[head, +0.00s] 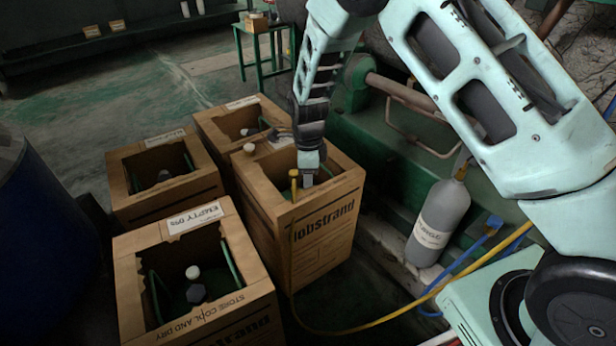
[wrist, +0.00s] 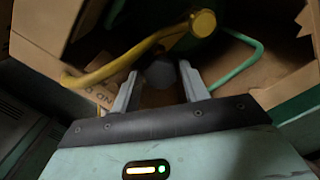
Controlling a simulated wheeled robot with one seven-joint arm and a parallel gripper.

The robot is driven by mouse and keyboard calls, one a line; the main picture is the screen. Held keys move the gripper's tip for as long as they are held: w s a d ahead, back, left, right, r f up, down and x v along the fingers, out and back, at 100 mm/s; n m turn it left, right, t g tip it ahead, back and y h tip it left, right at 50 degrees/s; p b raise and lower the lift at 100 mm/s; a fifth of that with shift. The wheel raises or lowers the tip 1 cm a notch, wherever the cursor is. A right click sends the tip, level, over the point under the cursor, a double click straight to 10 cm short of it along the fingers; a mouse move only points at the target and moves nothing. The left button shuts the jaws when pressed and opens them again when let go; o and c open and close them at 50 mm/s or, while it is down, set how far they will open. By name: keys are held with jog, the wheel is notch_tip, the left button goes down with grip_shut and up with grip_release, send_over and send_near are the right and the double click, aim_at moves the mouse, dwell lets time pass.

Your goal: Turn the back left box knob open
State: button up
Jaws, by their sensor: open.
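My gripper (head: 308,178) points down into the front right cardboard box (head: 310,225), beside an upright yellow fitting (head: 293,180). In the wrist view its fingers (wrist: 160,92) are open, on either side of a dark round knob (wrist: 160,73); I cannot tell whether they touch it. The yellow hose and fitting (wrist: 203,23) show just beyond. In the head view the left box (head: 165,185) of the rear pair has a dark knob (head: 164,175) inside.
The front left box (head: 190,285), labelled EMPTY, holds a dark knob and a white cap (head: 192,272). A grey cylinder (head: 438,222) stands at right, near blue and yellow hoses (head: 490,262). A blue drum (head: 45,230) is at far left. Open floor lies behind the boxes.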

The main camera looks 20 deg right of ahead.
jog(key=c, duration=0.7)
